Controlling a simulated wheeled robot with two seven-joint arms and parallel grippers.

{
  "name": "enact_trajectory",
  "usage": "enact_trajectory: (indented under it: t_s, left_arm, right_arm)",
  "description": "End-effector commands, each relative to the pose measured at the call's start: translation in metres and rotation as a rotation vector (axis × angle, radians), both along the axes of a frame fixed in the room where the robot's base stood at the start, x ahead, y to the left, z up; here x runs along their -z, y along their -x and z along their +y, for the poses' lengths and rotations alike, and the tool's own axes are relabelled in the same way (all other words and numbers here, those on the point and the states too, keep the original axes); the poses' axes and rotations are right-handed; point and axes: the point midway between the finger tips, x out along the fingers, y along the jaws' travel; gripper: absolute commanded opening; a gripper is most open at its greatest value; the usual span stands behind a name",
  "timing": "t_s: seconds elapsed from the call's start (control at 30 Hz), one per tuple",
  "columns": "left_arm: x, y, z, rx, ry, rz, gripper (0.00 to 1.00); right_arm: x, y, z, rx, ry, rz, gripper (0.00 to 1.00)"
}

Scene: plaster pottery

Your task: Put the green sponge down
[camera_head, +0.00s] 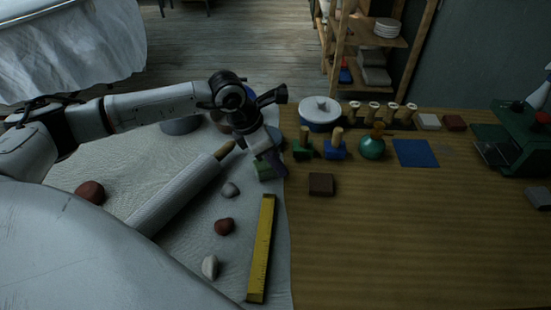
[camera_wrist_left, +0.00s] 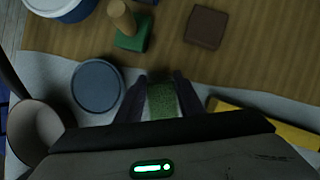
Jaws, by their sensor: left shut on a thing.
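The green sponge (camera_head: 264,171) is a small block between the fingers of my left gripper (camera_head: 268,164), which is shut on it. In the left wrist view the sponge (camera_wrist_left: 162,101) shows its textured green face between the two dark fingers (camera_wrist_left: 160,88). The gripper points down near the edge where the white cloth (camera_head: 190,205) meets the bare wooden table (camera_head: 420,230). I cannot tell whether the sponge touches the surface below. My right gripper is not in view.
A brown block (camera_head: 321,184), green (camera_head: 302,149) and blue (camera_head: 335,149) handled blocks, and a teal round pot (camera_head: 372,147) stand to the right. A yellow ruler (camera_head: 261,250), a rolling pin (camera_head: 180,195) and several lumps lie on the cloth. The front right table is clear.

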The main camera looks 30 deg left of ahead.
Motion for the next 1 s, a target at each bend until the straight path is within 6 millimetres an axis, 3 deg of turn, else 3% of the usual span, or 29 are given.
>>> enact_trajectory:
  t_s: [0.3,0.33,0.43,0.77,0.87,1.0]
  left_arm:
    - [0.004,0.000,0.000,0.000,0.000,0.000,0.16]
    - [0.003,0.000,0.000,0.000,0.000,0.000,0.36]
    - [0.002,0.000,0.000,0.000,0.000,0.000,0.53]
    - [-0.001,0.000,0.000,0.000,-0.001,-0.001,0.53]
    - [-0.007,0.001,0.002,0.000,-0.001,-0.002,0.53]
    - [-0.031,0.009,0.009,-0.001,-0.003,-0.005,0.53]
  right_arm:
    - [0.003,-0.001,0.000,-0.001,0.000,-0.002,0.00]
    - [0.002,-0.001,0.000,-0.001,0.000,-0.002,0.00]
    - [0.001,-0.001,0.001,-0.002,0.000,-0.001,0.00]
    - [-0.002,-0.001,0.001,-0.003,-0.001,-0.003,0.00]
    - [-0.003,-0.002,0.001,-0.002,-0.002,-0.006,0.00]
    - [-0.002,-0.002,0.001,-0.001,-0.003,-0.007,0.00]
